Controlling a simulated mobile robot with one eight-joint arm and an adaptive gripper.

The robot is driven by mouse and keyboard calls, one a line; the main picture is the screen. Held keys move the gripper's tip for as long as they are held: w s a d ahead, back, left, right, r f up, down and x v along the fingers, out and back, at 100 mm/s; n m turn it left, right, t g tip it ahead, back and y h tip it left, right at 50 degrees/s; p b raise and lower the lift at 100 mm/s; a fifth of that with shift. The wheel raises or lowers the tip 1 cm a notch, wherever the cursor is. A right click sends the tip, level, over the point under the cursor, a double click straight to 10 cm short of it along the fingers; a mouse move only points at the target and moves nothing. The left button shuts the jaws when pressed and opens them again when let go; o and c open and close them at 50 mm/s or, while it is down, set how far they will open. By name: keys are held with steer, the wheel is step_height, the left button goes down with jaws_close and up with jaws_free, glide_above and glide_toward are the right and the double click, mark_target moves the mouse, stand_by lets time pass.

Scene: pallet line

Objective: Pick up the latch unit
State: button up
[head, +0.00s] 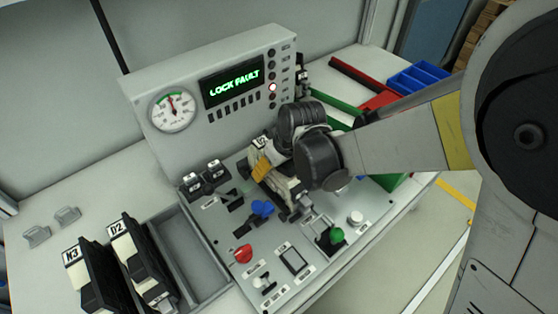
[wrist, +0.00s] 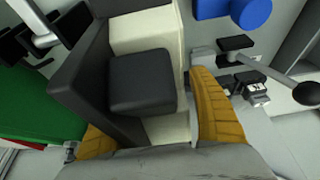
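A black and cream block-shaped unit, which looks like the latch unit, stands at the upper middle of the control panel in the head view, mostly hidden by my gripper (head: 262,170) and wrist. In the wrist view the unit (wrist: 150,35) fills the upper middle, with a dark square pad on its cream face. The orange fingers of my gripper (wrist: 150,125) lie on both sides of it, the right one close along the cream side, the left one partly hidden by the dark side. Whether both fingers press on it cannot be told.
Two black units labelled N3 (head: 97,277) and D2 (head: 143,262) stand at the left beside an empty grey trough (head: 188,262). A blue knob (head: 262,208), red knob (head: 243,254) and green knob (head: 337,235) stick up nearby. The display (head: 231,84) reads LOCK FAULT.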

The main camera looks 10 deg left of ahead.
steer(key=c, duration=1.3)
steer(key=shift+c, duration=0.2)
steer(key=d+p+v, duration=0.2)
steer(key=p+v, duration=0.4)
steer(key=v, duration=0.4)
steer(key=d+f+p+v, duration=0.1)
steer(key=p+v, duration=0.4)
steer(key=v, duration=0.6)
steer(key=shift+s+d+p, duration=0.3)
steer(key=shift+d+p, duration=0.1)
steer(key=shift+f, duration=0.2)
